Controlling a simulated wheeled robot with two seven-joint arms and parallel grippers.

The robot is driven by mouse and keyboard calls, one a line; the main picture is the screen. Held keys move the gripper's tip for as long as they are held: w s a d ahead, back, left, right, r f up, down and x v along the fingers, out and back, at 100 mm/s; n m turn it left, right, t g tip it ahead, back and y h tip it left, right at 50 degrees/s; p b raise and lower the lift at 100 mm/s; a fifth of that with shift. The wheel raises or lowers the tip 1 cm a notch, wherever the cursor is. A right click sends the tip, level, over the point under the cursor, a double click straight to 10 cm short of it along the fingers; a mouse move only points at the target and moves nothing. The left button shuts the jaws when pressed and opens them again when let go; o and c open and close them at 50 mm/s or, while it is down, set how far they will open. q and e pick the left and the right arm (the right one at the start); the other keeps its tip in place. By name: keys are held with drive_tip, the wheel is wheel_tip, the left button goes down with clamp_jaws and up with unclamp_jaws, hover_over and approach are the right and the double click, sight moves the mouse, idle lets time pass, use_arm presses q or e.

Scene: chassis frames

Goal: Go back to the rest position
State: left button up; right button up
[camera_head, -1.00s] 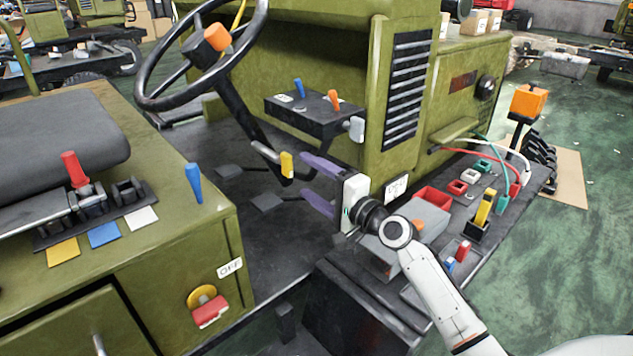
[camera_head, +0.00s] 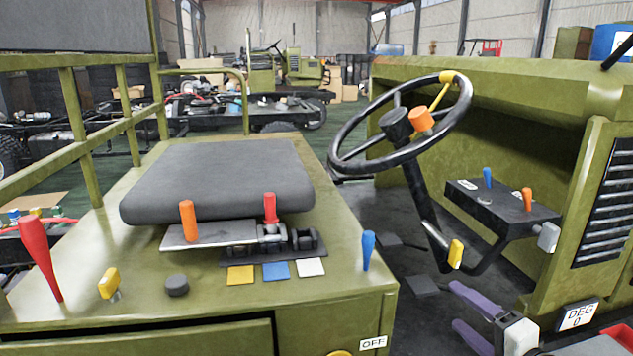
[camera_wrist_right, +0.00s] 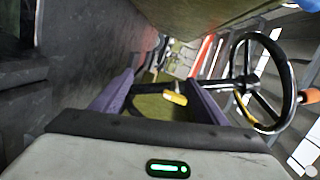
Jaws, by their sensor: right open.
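My right gripper (camera_head: 457,306) is at the lower right of the head view. Its two purple fingers are apart, with nothing between them. It hangs over the dark cab floor, below the yellow-knobbed lever (camera_head: 455,253) in the picture. In the right wrist view the open fingers (camera_wrist_right: 160,86) point forward, and a yellow knob (camera_wrist_right: 175,98) shows between them, apparently farther off. My left gripper is not in view.
The black steering wheel (camera_head: 400,125) and a switch box (camera_head: 500,205) stand beyond my right gripper. The green seat base (camera_head: 330,290), with several levers and knobs, is to its left. A "DEG 0" sign (camera_head: 577,316) is close on its right.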

drive_tip(key=s+a+f+n+g+y, duration=0.1)
drive_tip(key=s+a+f+n+g, duration=0.3)
drive_tip(key=s+a+f+n, duration=0.3)
drive_tip(key=s+a+f+n+g+h, duration=0.1)
drive_tip(key=s+f+n+g+h, duration=0.15)
drive_tip(key=s, duration=0.65)
drive_tip(key=s+a+f+n+g+h, duration=0.1)
drive_tip(key=s+f+n+g, duration=0.2)
drive_tip(key=s, duration=0.5)
drive_tip(key=s+a+f+n+g+h, duration=0.1)
drive_tip(key=s+f+n+g, duration=0.2)
drive_tip(key=s, duration=0.6)
drive_tip(key=w+a+f+t, duration=0.1)
drive_tip(key=f, duration=0.3)
drive_tip(key=w+a+f+t+y, duration=0.1)
drive_tip(key=a+f+t, duration=0.1)
drive_tip(key=f, duration=0.2)
drive_tip(key=w+a+f+t+y, duration=0.1)
drive_tip(key=w+f+t, duration=0.1)
drive_tip(key=f, duration=0.2)
drive_tip(key=shift+a+f+m, duration=0.1)
drive_tip(key=shift+a+m, duration=0.15)
drive_tip(key=shift+a, duration=0.05)
